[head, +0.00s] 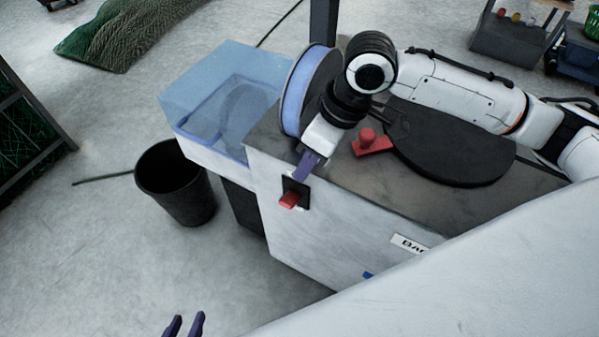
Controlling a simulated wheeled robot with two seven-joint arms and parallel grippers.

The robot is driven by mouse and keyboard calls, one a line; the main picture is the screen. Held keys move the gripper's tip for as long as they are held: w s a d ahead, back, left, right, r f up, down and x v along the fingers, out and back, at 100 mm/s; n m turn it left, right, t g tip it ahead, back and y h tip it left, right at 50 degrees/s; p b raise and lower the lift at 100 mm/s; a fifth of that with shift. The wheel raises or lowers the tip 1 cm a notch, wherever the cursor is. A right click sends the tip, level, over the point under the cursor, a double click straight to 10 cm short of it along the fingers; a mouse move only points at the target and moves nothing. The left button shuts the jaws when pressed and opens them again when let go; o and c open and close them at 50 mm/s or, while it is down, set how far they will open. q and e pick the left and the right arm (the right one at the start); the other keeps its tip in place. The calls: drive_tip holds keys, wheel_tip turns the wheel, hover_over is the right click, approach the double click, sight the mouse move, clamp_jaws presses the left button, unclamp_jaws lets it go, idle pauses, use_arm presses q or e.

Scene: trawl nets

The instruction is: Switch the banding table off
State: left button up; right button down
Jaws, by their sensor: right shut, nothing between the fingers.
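The banding table (345,220) is a pale cabinet with a grey worktop, in the middle of the head view. On its front face, near the left top corner, a red switch lever (289,200) sticks out of a dark plate (296,190). My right gripper (305,168) points down just above the lever, its purple fingers shut and empty. It partly covers the plate's top; I cannot tell whether it touches the lever. My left gripper (184,326) is low at the bottom edge, away from the table, with its two purple fingertips apart.
On the worktop are a blue-edged reel (297,95), a red knobbed block (371,143) and a black round plate (450,150). A blue clear tank (205,110) adjoins the left side. A black bin (176,183) stands on the floor, which is open at lower left.

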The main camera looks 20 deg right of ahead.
sight(284, 199)
drive_tip(key=b+x, duration=0.1)
drive_tip(key=x, duration=0.7)
drive_tip(key=shift+a+f, duration=0.1)
drive_tip(key=shift+f, duration=0.15)
drive_tip(key=shift+w+a, duration=0.1)
